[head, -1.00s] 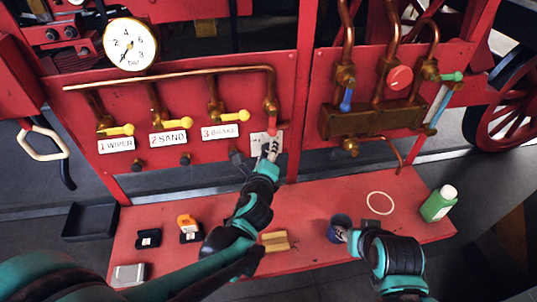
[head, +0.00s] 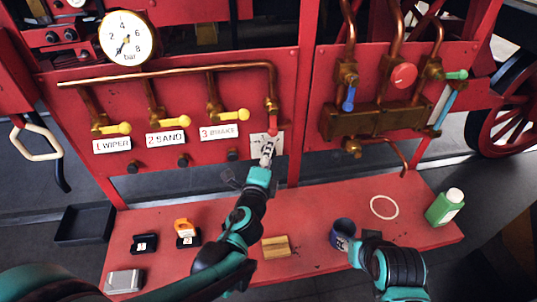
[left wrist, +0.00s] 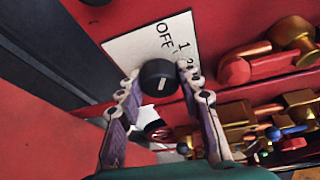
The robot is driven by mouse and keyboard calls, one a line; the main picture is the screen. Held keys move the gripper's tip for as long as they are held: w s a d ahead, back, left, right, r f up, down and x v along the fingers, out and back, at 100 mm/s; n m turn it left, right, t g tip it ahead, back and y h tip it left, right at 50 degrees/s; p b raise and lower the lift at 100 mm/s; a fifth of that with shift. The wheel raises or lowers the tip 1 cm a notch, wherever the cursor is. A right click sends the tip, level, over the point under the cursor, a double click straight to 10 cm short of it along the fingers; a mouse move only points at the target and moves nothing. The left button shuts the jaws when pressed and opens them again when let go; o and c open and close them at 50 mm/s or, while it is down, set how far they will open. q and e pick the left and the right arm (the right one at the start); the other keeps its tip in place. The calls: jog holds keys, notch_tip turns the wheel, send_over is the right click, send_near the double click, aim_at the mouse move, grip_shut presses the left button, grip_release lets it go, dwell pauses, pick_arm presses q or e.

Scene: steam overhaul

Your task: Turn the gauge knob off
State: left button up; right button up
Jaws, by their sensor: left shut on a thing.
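The gauge knob (left wrist: 158,81) is black and round with a short white line, on a white plate (left wrist: 150,42) marked OFF, 1 and a partly hidden number. In the left wrist view the line runs roughly upward in the picture. My left gripper (left wrist: 160,92) has its two fingers on either side of the knob, shut on it. In the head view this gripper (head: 268,148) is at the plate under the red valve handle and hides the knob. The round white gauge (head: 127,38) has its needle toward the lower left. My right gripper (head: 346,244) is at a dark blue mug (head: 343,228); its grip is unclear.
Yellow valve handles (head: 171,136) labelled wiper, sand and brake sit left of the knob. The red bench below holds a tan block (head: 276,247), small boxes (head: 144,244), a pale ring (head: 384,207) and a green bottle (head: 445,207). A black tray (head: 84,225) lies at left.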

pick_arm(q)
jog(key=o, duration=1.2)
jog(key=shift+c, duration=0.2)
jog(key=s+a+r, duration=0.1)
jog(key=s, duration=1.1)
jog(key=shift+a, duration=0.25)
jog(key=shift+w+a, duration=0.1)
